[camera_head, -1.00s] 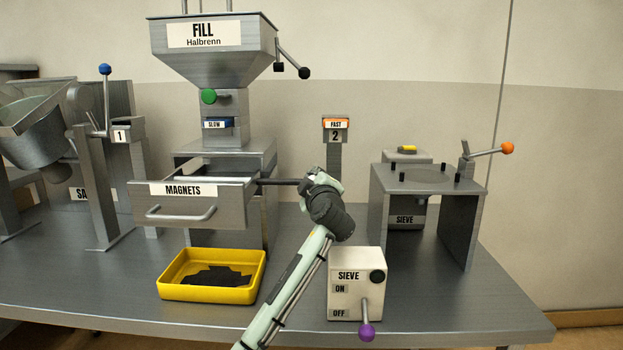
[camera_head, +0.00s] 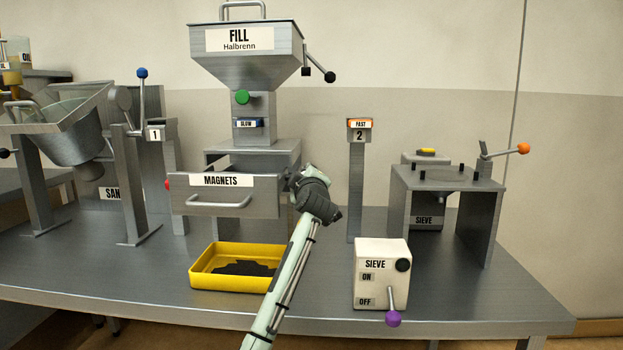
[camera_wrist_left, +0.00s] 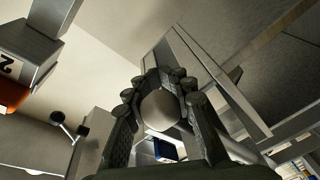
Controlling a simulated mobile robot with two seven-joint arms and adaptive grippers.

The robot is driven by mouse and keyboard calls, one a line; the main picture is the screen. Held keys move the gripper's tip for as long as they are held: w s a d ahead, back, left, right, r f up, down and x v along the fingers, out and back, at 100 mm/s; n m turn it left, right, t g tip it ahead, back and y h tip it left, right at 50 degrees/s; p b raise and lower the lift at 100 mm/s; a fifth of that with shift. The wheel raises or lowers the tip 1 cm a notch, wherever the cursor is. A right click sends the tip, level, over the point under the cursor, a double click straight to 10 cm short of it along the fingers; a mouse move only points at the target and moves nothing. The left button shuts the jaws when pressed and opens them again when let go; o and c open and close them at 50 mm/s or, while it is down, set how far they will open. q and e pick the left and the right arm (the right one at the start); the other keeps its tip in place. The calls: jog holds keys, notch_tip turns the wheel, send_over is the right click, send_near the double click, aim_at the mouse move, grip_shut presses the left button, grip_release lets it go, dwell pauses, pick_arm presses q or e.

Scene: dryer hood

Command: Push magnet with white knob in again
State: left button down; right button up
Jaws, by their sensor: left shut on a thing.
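The MAGNETS drawer (camera_head: 240,182) stands open below the FILL hopper. My left gripper (camera_head: 296,180) is close against the drawer's right side. In the left wrist view, the gripper's fingers are shut around the round white knob (camera_wrist_left: 160,109). In the head view the gripper hides the knob, and no magnet rod shows between the gripper and the drawer. A small red knob (camera_head: 167,184) shows at the drawer's left side. My right gripper is not in view.
A yellow tray (camera_head: 236,284) stands below the drawer. The SIEVE switch box (camera_head: 381,273) with a purple-tipped lever is to the right of my arm. The FAST post (camera_head: 356,190) stands behind it, and the sieve stand (camera_head: 450,185) is further right.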

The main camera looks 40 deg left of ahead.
pick_arm(q)
jog(key=shift+s+a, duration=0.1)
jog(key=shift+a, duration=0.1)
jog(key=c, duration=1.3)
grip_release()
jog(key=shift+a, duration=0.1)
jog(key=v, duration=1.2)
